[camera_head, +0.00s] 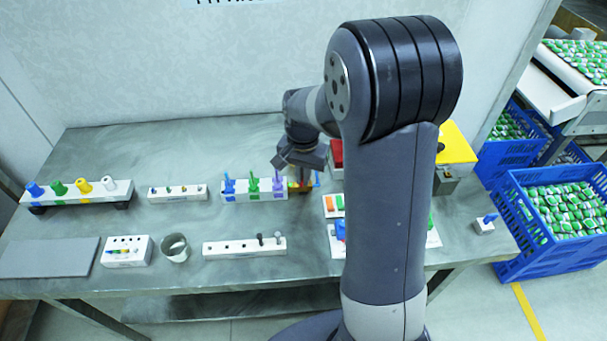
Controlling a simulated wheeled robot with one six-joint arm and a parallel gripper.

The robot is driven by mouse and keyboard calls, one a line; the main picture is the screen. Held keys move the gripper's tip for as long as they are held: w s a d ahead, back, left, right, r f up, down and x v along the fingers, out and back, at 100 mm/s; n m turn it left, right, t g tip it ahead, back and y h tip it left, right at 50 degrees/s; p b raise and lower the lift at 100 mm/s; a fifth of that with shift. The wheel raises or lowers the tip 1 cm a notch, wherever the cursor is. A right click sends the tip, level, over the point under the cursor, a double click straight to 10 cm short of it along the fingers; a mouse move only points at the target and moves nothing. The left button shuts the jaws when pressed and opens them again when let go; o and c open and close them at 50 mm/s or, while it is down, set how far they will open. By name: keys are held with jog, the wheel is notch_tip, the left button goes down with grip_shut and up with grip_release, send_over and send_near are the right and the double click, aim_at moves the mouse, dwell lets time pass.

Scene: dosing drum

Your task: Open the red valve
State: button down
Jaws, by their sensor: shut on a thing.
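My gripper (303,182) points down at the back middle of the grey table, just right of the white rack with purple and green tools. It is shut on a part of a small coloured fixture (293,186) that shows red, yellow and blue bits around the fingers. The exact part between the jaws is too small and too covered to make out. This red bit may be the red valve; I cannot tell for sure. A separate red box (336,153) stands just to the right, partly behind my arm.
The white tool rack (236,196) stands close left of my gripper. A yellow-topped box (455,146) is at the right, and a white block with orange and green pieces (329,212) is in front. A grey cup (175,247) stands front left. My arm hides the table's right middle.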

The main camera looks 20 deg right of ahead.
jog(key=shift+m, duration=1.9)
jog(key=c, duration=1.6)
grip_release()
jog(key=shift+r, duration=0.1)
notch_tip(320, 180, up, 11)
